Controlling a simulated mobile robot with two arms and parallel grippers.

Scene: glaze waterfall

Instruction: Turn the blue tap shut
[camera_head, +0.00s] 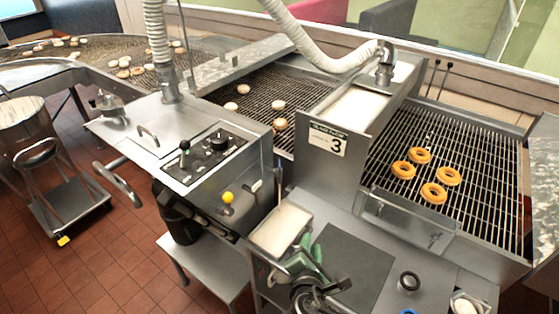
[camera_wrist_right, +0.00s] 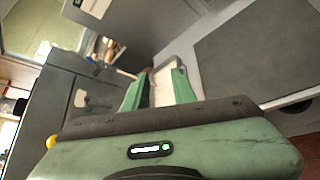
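I cannot make out a blue tap in either view. The only blue on the work surface is a small round blue thing (camera_head: 408,312), cut off by the bottom edge of the head view, and I cannot tell what it is. My right gripper (camera_head: 312,248) has green fingers and hovers by a white tray (camera_head: 277,232) at the counter's left end. In the right wrist view the fingers (camera_wrist_right: 158,88) stand apart with nothing held between them; the pale tray (camera_wrist_right: 165,68) shows beyond the gap. My left gripper is not in view.
A dark mat (camera_head: 350,268) and a black-rimmed cup (camera_head: 409,282) are on the counter. Behind is a conveyor (camera_head: 480,150) with several ring doughnuts and a sign (camera_head: 327,139) reading 3.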

